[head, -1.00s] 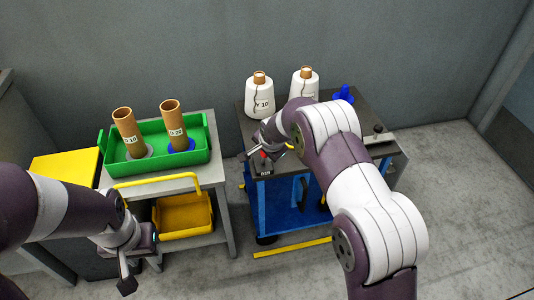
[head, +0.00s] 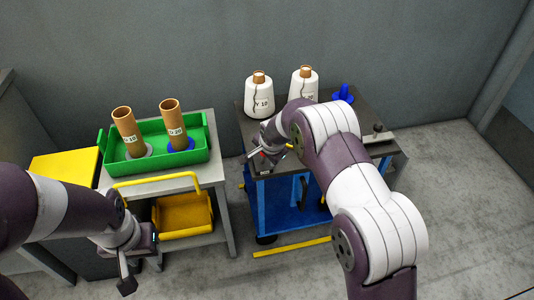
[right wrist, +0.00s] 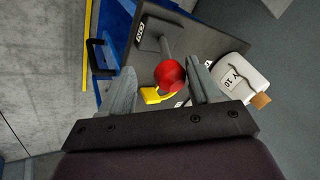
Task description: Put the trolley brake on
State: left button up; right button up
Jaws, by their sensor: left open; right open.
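The trolley (head: 225,95) has a dark top and a blue frame. A lever with a red ball knob (right wrist: 170,75) rises from a dark base plate with a small label at the trolley's near left corner. My right gripper (right wrist: 160,86) is open, with one finger on each side of the red knob in the right wrist view; I cannot tell whether either touches it. In the head view the right gripper (head: 262,158) partly hides the lever. My left gripper (head: 126,272) is open and empty, low in front of the grey table.
Two white yarn bobbins (head: 259,100) and a blue piece (head: 343,94) stand on the trolley. A small yellow part (right wrist: 153,96) lies near the knob. Left, a grey table carries a green tray (head: 199,150) with two brown tubes; a yellow bin (head: 184,216) sits below.

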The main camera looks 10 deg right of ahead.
jog(key=shift+r, duration=0.1)
jog(key=v, duration=1.2)
jog(key=shift+r+p, duration=0.2)
jog(key=shift+p, duration=0.15)
jog(key=shift+s, duration=0.15)
